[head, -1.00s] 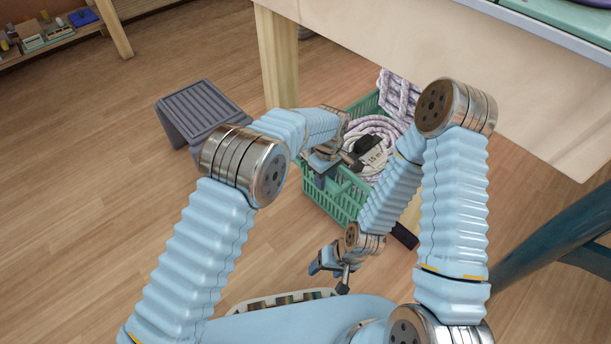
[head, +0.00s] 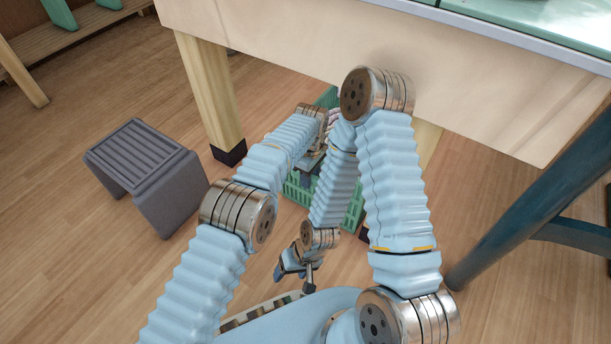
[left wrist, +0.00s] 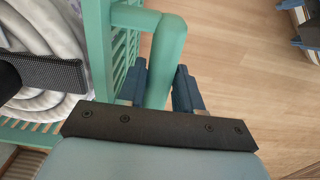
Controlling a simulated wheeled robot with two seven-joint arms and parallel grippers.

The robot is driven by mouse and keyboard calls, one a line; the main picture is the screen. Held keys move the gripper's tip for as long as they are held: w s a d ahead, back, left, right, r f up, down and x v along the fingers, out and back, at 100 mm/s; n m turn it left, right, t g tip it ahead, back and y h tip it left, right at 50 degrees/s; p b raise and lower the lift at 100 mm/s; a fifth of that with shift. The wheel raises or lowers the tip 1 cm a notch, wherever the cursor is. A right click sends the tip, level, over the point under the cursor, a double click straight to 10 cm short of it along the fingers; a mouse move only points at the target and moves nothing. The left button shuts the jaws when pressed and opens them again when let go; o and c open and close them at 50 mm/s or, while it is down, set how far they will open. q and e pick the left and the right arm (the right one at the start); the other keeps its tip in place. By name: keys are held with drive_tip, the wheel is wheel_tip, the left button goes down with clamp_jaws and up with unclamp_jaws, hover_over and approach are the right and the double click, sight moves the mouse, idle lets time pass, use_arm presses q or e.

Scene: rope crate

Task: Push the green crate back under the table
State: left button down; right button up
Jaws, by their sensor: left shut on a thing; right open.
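The green crate (head: 299,196) stands on the floor beneath the edge of the wooden table (head: 270,52), much of it hidden by my arms and the table. My left gripper (head: 310,172) is mostly hidden in the head view. White rope (left wrist: 45,35) lies coiled inside the crate with a black strapped thing (left wrist: 52,75) over it. My right gripper (head: 292,264) is open and empty, in front of the crate.
A grey step stool (head: 145,170) stands left of the crate. A wooden table leg (head: 208,90) with a dark foot is between them. A dark blue-green slanted leg (head: 530,205) stands at the right. Wood floor is bare at front left.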

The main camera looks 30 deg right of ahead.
use_arm(q)
drive_tip(key=shift+w, duration=0.1)
drive_tip(key=c, duration=0.8)
unclamp_jaws()
drive_tip(key=shift+c, duration=0.2)
